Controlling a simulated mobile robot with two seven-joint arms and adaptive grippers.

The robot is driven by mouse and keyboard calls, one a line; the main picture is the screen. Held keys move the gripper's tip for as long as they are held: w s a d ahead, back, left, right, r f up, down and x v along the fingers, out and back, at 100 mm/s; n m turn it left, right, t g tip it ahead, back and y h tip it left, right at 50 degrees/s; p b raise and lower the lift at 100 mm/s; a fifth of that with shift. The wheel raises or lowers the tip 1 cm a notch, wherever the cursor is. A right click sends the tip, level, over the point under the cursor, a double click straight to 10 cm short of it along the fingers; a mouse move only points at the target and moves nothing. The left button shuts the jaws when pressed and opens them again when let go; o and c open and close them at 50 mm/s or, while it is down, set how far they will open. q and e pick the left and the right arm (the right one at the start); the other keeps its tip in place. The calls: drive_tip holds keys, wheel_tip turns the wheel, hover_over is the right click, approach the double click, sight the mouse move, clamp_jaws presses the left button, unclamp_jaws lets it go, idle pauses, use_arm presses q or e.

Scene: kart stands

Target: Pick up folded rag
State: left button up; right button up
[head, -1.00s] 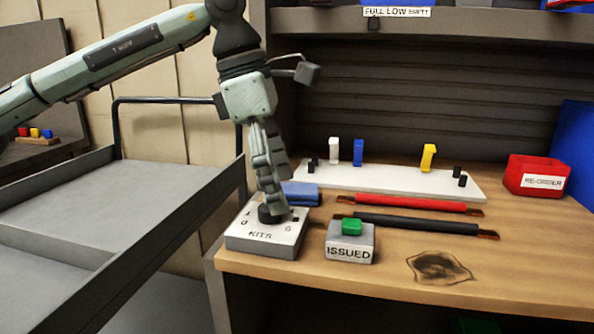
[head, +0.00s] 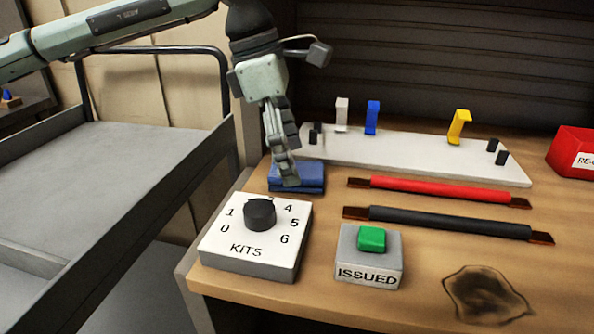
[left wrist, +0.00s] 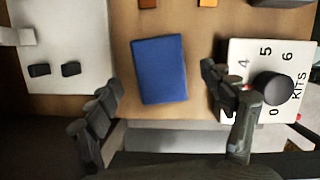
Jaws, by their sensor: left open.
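The folded rag (head: 308,172) is a flat blue rectangle on the wooden bench, behind the KITS dial box and in front of the white board. In the left wrist view the rag (left wrist: 159,70) lies between the two fingers and ahead of them, with bare wood on both sides. My left gripper (head: 290,182) points down over the rag's left part and hides some of it in the head view. In the left wrist view the left gripper (left wrist: 165,115) is open and empty, its fingers spread wider than the rag. My right gripper is not in view.
The KITS box (head: 247,258) with its black knob (head: 260,214) is close to the right finger in the wrist view. The white board (head: 400,158) with coloured pegs lies behind. Red (head: 440,191) and black (head: 450,223) bars and the ISSUED button box (head: 369,272) are to the right.

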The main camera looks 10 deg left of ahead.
use_arm(q)
drive_tip(key=shift+x, duration=0.95)
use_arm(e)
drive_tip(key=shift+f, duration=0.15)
use_arm(q)
drive_tip(key=c, duration=1)
drive_tip(key=shift+r, duration=0.1)
drive_tip(key=shift+c, duration=0.2)
drive_tip(key=shift+r, duration=0.25)
wheel_tip(320, 180, up, 4)
drive_tip(key=shift+s+f+b, duration=0.1)
drive_tip(key=shift+f+b, duration=0.05)
drive_tip(key=shift+b, duration=0.15)
drive_tip(key=s+a+r, duration=0.1)
drive_tip(key=s+r, duration=0.2)
drive_tip(key=s, duration=0.2)
drive_tip(key=s+a+r+b, duration=0.1)
drive_tip(key=s+a+r, duration=0.1)
drive_tip(key=s, duration=0.4)
drive_tip(key=shift+v, duration=0.85)
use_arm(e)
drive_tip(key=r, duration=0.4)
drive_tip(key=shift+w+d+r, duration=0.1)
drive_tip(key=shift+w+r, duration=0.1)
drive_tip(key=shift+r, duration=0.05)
use_arm(q)
drive_tip(key=shift+w+a, duration=0.1)
